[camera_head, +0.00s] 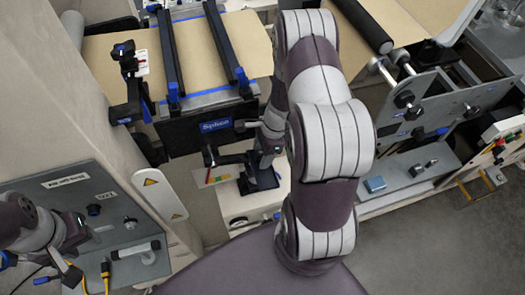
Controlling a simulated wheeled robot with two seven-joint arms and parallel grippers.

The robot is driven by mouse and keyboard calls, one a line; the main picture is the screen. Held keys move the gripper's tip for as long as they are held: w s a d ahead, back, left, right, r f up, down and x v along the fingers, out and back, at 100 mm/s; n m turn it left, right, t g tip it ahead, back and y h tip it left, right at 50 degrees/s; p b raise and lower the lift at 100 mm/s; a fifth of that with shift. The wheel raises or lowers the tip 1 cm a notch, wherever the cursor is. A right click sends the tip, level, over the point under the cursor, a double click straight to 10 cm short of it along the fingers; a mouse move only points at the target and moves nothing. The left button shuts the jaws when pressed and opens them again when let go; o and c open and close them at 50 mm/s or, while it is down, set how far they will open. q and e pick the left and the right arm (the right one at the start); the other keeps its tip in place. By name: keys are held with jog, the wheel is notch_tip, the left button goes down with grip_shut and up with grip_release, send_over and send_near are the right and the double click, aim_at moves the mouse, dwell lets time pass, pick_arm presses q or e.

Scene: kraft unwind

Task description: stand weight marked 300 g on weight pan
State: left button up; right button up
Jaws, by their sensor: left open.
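My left gripper (72,238) is at the lower left, over a grey panel, and is open with nothing visible between its fingers. My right arm rises through the middle of the view and bends down behind itself. My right gripper (260,160) is partly hidden by that arm, beside the black splice panel (180,133); I cannot tell whether it is open or shut. I cannot read a 300 g mark on anything. I cannot pick out the weight or the weight pan with certainty.
Brown kraft web (120,62) runs over the machine at the upper left. The grey panel (75,195) has knobs, a white handle (135,251) and a yellow cable (105,272). Bare floor lies lower right.

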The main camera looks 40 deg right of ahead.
jog(key=v, duration=1.2)
jog(key=shift+d+r, duration=0.15)
jog(key=shift+r, duration=0.2)
